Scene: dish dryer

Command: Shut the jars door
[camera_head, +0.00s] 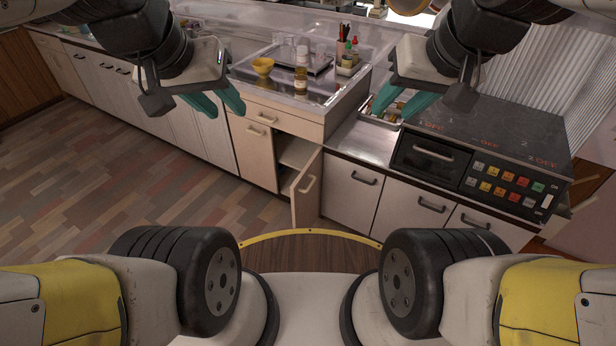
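A cream cabinet door (306,188) with a metal handle stands open under the counter, swung out toward me. The opening behind it shows a pale shelf (298,152); no jars can be made out inside. An amber jar (300,79) stands on the counter above. My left gripper (226,112), with teal fingers, is apart and empty, to the upper left of the door. My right gripper (389,115) is also apart and empty, to the upper right of the door. Neither gripper touches the door.
A yellow bowl (263,66) and a caddy of bottles (349,62) stand on the counter. A closed cream door (253,150) is left of the opening. A black oven unit with buttons (430,156) is at right. Open floor (110,190) lies left.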

